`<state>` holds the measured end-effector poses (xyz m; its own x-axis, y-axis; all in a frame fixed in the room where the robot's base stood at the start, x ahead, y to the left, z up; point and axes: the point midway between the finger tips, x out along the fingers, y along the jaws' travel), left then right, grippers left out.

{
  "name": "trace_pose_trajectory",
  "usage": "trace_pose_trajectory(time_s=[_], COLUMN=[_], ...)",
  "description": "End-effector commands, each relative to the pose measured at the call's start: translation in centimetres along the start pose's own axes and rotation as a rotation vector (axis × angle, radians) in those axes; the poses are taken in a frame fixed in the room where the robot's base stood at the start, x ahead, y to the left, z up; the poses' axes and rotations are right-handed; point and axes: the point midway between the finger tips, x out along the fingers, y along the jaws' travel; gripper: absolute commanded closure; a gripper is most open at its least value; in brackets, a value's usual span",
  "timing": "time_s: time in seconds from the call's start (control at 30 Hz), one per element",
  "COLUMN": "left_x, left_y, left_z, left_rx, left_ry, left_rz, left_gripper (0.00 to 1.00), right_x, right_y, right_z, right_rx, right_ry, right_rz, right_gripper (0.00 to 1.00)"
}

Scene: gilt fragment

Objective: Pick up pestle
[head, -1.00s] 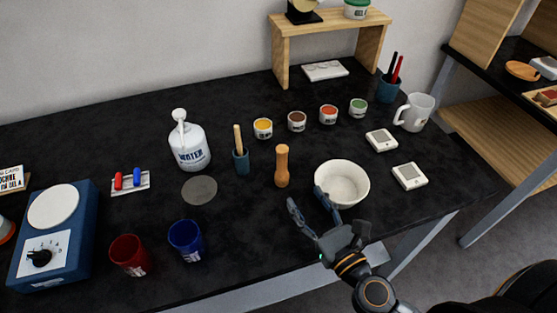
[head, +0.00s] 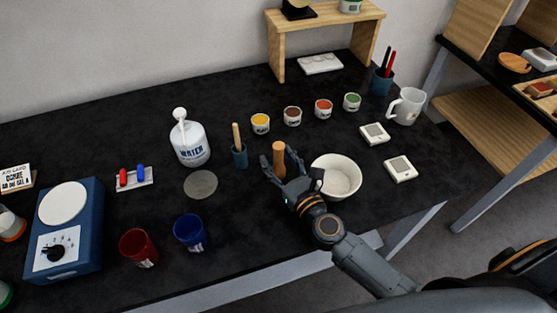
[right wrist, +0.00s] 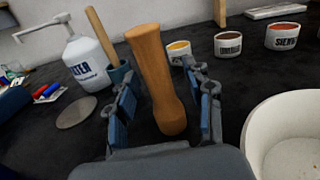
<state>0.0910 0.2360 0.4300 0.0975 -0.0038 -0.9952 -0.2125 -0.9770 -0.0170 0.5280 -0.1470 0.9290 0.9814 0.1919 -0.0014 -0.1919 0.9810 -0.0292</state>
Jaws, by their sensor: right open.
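The wooden pestle (head: 279,158) stands upright on the black table, left of the white bowl (head: 352,184). My right gripper (head: 278,164) is open around it, with one finger on each side. In the right wrist view the pestle (right wrist: 158,85) stands between the two blue-padded fingers (right wrist: 168,108), with a visible gap to the left finger; the right finger is closer to it. The head view hides the pestle's lower part behind the gripper. The bowl (right wrist: 285,140) lies just right of the gripper. My left gripper is not in view.
A blue cup with a wooden stick (head: 239,155) stands just left of the gripper, and a white water bottle (head: 189,143) beyond it. Several small paint pots, such as the yellow one (head: 260,124), stand behind. Red (head: 138,248) and blue (head: 190,232) cups stand front left.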

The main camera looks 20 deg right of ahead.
Motion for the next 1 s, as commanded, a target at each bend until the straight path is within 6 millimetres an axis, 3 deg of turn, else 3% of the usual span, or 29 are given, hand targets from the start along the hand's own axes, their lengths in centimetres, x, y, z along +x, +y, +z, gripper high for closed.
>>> trace_pose_trajectory(time_s=[0.17, 0.4, 0.77, 1.0], left_x=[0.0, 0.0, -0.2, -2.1], left_y=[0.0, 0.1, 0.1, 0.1], left_z=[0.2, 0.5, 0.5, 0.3], left_rx=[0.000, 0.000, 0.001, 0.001], left_ry=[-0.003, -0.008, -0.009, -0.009], left_rz=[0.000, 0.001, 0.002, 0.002], left_gripper=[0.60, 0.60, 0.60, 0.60], right_x=[0.0, 0.0, 0.0, 0.0], right_y=[0.0, 0.0, 0.0, -0.1], right_z=[0.0, 0.0, 0.3, 2.9], right_rx=[0.000, 0.000, 0.000, 0.000], right_ry=[0.000, 0.000, -0.001, -0.002], right_rz=[0.000, 0.000, 0.000, 0.000], right_gripper=[0.50, 0.99, 1.00, 1.00])
